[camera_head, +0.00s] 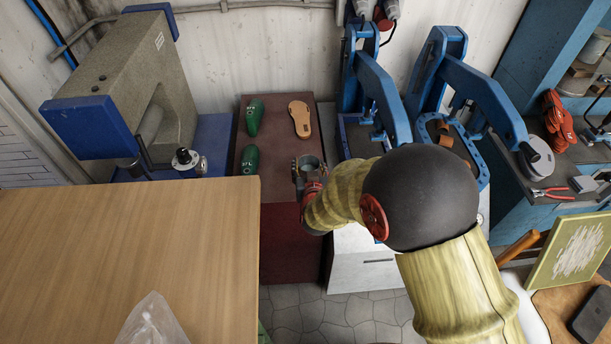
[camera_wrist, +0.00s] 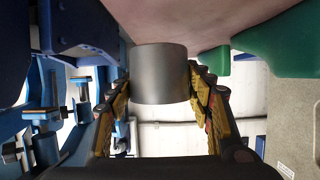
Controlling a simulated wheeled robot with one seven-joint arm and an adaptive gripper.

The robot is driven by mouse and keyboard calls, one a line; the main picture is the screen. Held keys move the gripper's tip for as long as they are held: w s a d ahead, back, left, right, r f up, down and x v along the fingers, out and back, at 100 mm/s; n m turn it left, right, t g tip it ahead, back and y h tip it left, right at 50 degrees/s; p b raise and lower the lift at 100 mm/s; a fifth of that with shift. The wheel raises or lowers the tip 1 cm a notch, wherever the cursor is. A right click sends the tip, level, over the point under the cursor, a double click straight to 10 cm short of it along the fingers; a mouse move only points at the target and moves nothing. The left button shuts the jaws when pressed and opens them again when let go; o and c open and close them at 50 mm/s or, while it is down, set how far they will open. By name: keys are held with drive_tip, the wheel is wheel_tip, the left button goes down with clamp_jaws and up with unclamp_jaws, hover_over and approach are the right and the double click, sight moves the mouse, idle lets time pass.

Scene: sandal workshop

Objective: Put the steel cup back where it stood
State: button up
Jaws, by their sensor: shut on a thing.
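The steel cup (camera_head: 310,163) is a small grey metal cylinder, open at the top, at the front right of the dark red cabinet top (camera_head: 275,135). My gripper (camera_head: 309,172) is shut on it from the front, a finger on each side. In the wrist view, which looks upside down, the cup (camera_wrist: 160,75) sits between the two yellow-padded fingers. Its base end is at or very near the cabinet surface (camera_wrist: 195,18); I cannot tell whether it touches. The cup looks upright.
Two green shoe lasts (camera_head: 250,159) and a tan sole (camera_head: 300,119) lie on the cabinet top. A grey-and-blue press (camera_head: 120,95) stands left, blue presses (camera_head: 380,85) right. A wooden table (camera_head: 130,240) fills the front left. The cabinet top's middle is clear.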

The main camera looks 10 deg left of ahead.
sight(305, 165)
drive_tip(key=shift+w+a+f, duration=0.35)
drive_tip(key=shift+w+f, duration=0.05)
drive_tip(key=shift+f, duration=0.2)
drive_tip(key=shift+w+a+f, duration=0.3)
drive_tip(key=shift+w+f, duration=0.1)
drive_tip(key=shift+f, duration=0.2)
drive_tip(key=shift+f+b, duration=0.85)
drive_tip(key=shift+f, duration=0.65)
drive_tip(key=shift+f, duration=0.15)
drive_tip(key=o, duration=1.2)
drive_tip(key=shift+o, duration=0.2)
